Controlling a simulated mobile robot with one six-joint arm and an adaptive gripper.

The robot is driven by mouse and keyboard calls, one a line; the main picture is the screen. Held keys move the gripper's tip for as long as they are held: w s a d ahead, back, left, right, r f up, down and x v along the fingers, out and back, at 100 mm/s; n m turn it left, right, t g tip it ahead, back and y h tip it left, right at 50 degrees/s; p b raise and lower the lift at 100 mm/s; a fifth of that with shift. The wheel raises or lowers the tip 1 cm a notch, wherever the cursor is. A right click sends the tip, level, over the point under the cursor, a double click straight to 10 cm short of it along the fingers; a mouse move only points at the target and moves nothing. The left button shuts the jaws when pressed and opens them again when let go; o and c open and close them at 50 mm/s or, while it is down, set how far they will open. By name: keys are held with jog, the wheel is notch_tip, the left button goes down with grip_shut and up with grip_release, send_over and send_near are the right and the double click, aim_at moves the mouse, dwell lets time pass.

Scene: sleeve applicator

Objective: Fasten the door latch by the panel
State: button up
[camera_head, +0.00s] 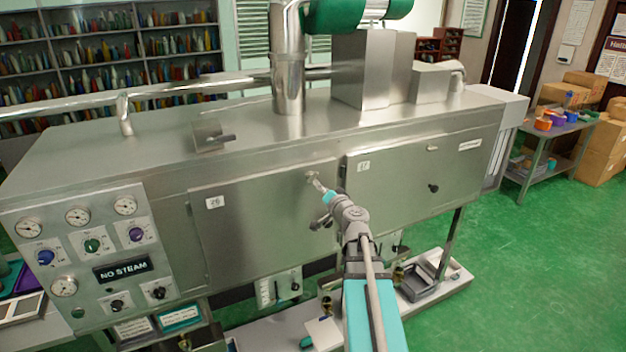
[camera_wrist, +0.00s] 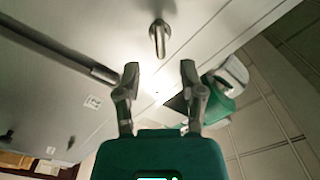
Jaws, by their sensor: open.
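The steel machine has a gauge panel (camera_head: 88,258) at its left end. The left door (camera_head: 262,225), closest to that panel, appears flush with the front. A small metal latch handle (camera_head: 311,176) is at this door's upper right corner. In the wrist view a metal handle (camera_wrist: 160,38) sticks out from the steel, lying beyond the fingertips and in line with the space between them. My gripper (camera_head: 319,186) is at the latch in the head view. In the wrist view my gripper (camera_wrist: 160,72) is open with nothing between its fingers. I cannot tell whether it touches the latch.
The right door (camera_head: 400,185) has a black knob (camera_head: 433,188). A small handle (camera_head: 220,138) is on the machine's upper slope. A dark grey tray (camera_head: 420,285) lies low under the right door. A side table (camera_head: 560,130) and cardboard boxes (camera_head: 598,155) stand at right, with open green floor before them.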

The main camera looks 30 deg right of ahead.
aim_at(314, 180)
jog(key=shift+w+d, duration=0.15)
jog(key=shift+w, duration=1.55)
jog(key=shift+w+d, duration=0.15)
jog(key=shift+w, duration=1.55)
grip_shut()
